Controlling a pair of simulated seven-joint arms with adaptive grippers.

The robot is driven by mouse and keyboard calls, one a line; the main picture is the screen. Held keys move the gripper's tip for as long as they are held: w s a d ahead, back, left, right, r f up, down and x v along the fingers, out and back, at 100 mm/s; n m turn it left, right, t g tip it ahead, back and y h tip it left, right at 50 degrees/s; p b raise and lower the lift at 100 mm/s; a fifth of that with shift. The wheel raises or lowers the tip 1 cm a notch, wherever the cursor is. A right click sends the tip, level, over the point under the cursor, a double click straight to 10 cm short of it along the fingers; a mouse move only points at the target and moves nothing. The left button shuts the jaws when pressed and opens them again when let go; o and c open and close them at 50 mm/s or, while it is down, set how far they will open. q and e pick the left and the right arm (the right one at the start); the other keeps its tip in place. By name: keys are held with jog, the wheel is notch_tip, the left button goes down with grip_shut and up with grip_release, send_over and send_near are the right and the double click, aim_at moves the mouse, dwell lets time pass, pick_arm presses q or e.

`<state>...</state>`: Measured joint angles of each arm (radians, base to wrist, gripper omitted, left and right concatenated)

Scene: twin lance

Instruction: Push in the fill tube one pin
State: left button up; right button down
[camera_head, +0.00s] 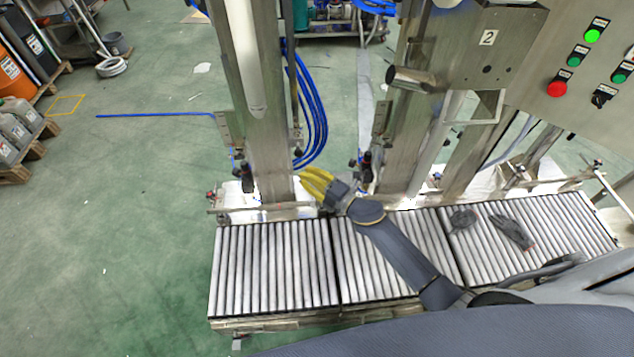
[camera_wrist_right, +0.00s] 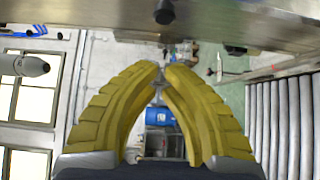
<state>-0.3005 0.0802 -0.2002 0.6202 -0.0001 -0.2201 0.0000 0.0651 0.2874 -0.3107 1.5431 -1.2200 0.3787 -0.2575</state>
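My right gripper (camera_head: 304,177) has yellow ribbed fingers and is beside the lower part of the left steel column (camera_head: 262,130), above the rollers. This column carries a pale tube (camera_head: 252,60) and no number that I can read. In the right wrist view the two fingertips (camera_wrist_right: 163,70) lean together and nearly meet, with nothing clearly held between them. A black knob-like pin (camera_wrist_right: 164,12) sticks out of a metal beam (camera_wrist_right: 220,28), beyond the fingertips at the top. I cannot tell for sure whether it is the pin of fill tube one.
A roller conveyor (camera_head: 275,270) runs along the front. A dark glove-like item (camera_head: 512,232) and a round dark piece (camera_head: 462,219) lie on it. A second column (camera_head: 405,120) stands right, near a box marked 2 (camera_head: 490,65). Blue hoses (camera_head: 312,110) hang between the columns.

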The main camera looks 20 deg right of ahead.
aim_at(298, 151)
jog(key=w, duration=0.6)
jog(key=shift+a, duration=0.45)
jog(key=shift+w, duration=0.1)
